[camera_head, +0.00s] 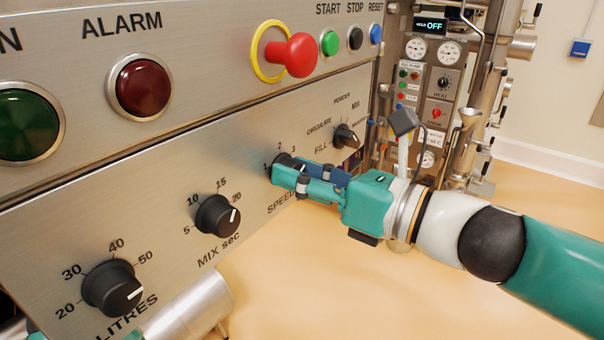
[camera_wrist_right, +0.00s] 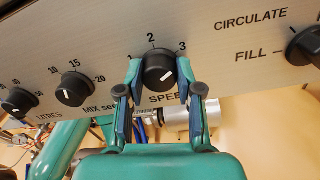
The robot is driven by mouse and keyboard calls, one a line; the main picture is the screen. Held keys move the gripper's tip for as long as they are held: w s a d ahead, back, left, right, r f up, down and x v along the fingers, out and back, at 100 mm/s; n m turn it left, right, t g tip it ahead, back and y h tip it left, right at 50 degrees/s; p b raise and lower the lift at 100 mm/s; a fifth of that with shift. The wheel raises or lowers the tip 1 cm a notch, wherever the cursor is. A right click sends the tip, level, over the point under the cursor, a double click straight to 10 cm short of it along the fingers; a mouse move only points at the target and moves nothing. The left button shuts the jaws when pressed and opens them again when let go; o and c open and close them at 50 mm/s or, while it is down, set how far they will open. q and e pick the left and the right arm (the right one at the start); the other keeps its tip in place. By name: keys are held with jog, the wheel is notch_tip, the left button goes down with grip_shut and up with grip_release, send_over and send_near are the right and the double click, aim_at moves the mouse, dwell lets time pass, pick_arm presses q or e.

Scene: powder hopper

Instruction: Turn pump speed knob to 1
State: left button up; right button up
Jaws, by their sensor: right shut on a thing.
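The pump speed knob (camera_wrist_right: 158,66) is a round black knob with a short white mark, on the steel panel above the partly covered word SPEED. The numbers 1, 2 and 3 run around its top from left to right. In the right wrist view its white mark sits at the lower right of its face. My right gripper (camera_wrist_right: 161,73) has one finger on each side of the knob and is shut on it. In the head view the right gripper (camera_head: 285,176) covers most of the speed knob (camera_head: 285,160).
The mix seconds knob (camera_head: 217,215) and litres knob (camera_head: 112,288) sit left of the speed knob. The fill/circulate selector (camera_head: 346,136) is to the right. A red emergency button (camera_head: 298,55) sticks out above. A metal cylinder (camera_head: 190,312) is below the panel.

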jog(key=n+b, duration=0.4)
jog(key=n, duration=0.3)
jog(key=n+b, duration=0.5)
jog(key=n, duration=0.3)
jog(key=n+h+b, duration=0.1)
jog(key=n+b, duration=0.4)
jog(key=n, duration=0.2)
jog(key=shift+s+a+f+n, duration=0.15)
jog(key=shift+a+f+n, duration=0.05)
jog(key=shift+f+n, duration=0.2)
dwell(0.5)
jog(key=o, duration=1.2)
jog(key=shift+r+t, duration=0.1)
jog(key=shift+t, duration=0.2)
jog(key=shift+c, duration=0.2)
jog(key=shift+d+r, duration=0.1)
jog(key=shift+d, duration=0.05)
